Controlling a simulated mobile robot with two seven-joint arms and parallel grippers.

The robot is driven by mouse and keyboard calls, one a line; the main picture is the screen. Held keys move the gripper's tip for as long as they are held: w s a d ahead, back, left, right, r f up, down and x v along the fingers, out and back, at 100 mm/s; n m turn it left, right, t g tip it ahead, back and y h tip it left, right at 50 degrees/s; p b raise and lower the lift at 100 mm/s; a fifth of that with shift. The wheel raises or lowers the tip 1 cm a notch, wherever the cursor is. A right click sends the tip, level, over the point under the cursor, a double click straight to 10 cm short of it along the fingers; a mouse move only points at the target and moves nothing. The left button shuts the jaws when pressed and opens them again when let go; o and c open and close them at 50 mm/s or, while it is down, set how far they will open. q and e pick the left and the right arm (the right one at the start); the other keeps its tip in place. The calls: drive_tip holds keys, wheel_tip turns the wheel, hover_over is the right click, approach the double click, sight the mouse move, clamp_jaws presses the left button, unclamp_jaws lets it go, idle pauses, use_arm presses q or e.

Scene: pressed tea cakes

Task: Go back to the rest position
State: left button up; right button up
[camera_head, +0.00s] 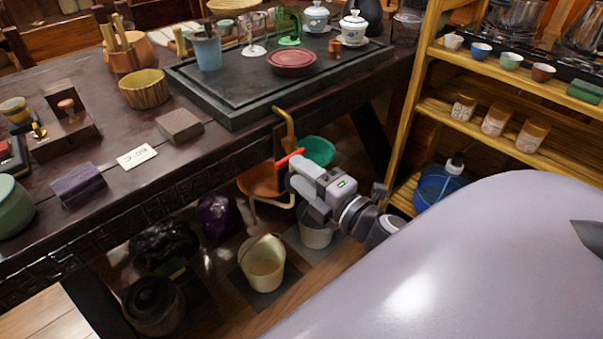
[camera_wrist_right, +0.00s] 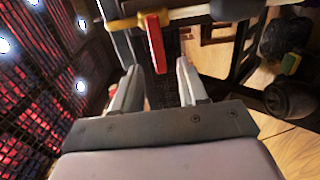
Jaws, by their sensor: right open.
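My right gripper (camera_head: 297,172) is in the middle of the head view, low beside the dark table's front edge. Its two fingers also show in the right wrist view (camera_wrist_right: 158,84), spread apart with nothing gripped. A red lever (camera_head: 289,158) is close to the fingertips, below a brass pipe (camera_head: 285,128) at the table edge. In the right wrist view the red lever (camera_wrist_right: 156,43) points toward the gap between the fingers. I cannot tell whether it touches them. My left gripper is in neither view.
The dark table (camera_head: 230,155) holds a black tea tray (camera_head: 190,85), cups and wooden boxes. A stool (camera_head: 262,181), a cream bucket (camera_head: 262,263) and a green bowl (camera_head: 318,150) are below. A wooden shelf (camera_head: 425,110) stands right of my arm.

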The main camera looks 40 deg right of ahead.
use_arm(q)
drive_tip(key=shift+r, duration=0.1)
use_arm(e)
drive_tip(key=s+a+f+m+g+y, duration=0.2)
drive_tip(key=s+a+f+m+g, duration=0.55)
drive_tip(key=a+f+m, duration=0.65)
use_arm(q)
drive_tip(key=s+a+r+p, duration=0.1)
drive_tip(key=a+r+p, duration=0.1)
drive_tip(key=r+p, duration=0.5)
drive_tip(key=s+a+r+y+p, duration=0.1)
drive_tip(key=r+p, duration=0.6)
drive_tip(key=p, duration=0.9)
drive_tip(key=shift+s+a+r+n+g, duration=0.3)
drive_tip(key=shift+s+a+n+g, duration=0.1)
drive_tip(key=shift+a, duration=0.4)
use_arm(e)
drive_tip(key=s+d+r+m, duration=0.1)
drive_tip(key=s+d+r, duration=0.1)
drive_tip(key=r, duration=0.5)
drive_tip(key=s+d+r+m+h, duration=0.1)
drive_tip(key=s+d+r, duration=0.1)
drive_tip(key=r, duration=0.6)
drive_tip(key=shift+s+m, duration=0.4)
drive_tip(key=shift+s, duration=0.15)
drive_tip(key=shift+d, duration=0.1)
